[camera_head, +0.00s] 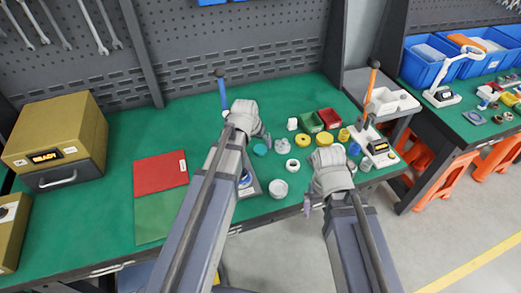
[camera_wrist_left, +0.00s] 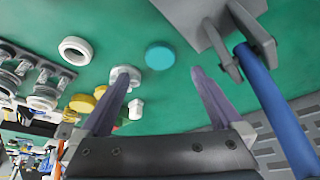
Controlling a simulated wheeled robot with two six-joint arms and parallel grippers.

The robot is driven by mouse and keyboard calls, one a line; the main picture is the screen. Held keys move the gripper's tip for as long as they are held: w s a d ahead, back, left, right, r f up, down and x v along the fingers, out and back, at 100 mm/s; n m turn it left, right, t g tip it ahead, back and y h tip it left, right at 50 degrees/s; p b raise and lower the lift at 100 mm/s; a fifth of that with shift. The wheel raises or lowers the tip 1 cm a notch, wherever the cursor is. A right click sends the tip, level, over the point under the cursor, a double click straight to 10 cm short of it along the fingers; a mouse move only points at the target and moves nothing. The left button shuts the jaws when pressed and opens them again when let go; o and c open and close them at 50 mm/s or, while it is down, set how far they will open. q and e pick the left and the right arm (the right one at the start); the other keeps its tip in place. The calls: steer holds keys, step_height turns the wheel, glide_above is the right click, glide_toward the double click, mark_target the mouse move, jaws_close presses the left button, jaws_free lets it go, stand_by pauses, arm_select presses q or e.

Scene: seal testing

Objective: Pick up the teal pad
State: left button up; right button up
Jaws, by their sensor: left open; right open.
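The teal pad (camera_head: 260,149) is a flat round disc lying on the green bench top. In the left wrist view the teal pad (camera_wrist_left: 160,56) lies beyond the fingertips, close to the middle of the gap in the picture, with green surface around it. My left gripper (camera_head: 266,137) is above the bench beside the pad, and in the wrist view its two purple fingers (camera_wrist_left: 166,73) are apart with nothing between them. My right gripper (camera_head: 308,204) is at the bench's front edge, away from the pad, with its fingers partly hidden; it holds nothing visible.
White rings (camera_head: 293,165), yellow rings (camera_head: 303,140) and a grey-white part (camera_head: 282,146) lie right of the pad. Green and red bins (camera_head: 328,118) stand behind. A blue-handled press (camera_head: 222,92) stands close to my left gripper. Red and green mats (camera_head: 160,172) lie left.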

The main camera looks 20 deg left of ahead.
mark_target(260, 149)
arm_select(q)
steer(key=shift+b+x, duration=0.8)
steer(key=shift+x, duration=0.35)
steer(key=shift+f, duration=0.1)
steer(key=b+x, duration=0.4)
steer(key=x, duration=0.1)
steer(key=shift+w+b, duration=0.1)
steer(key=shift+b, duration=0.3)
steer(key=c, duration=1.4)
steer(key=shift+r, duration=0.2)
step_height(260, 149, up, 10)
steer(key=p, duration=1)
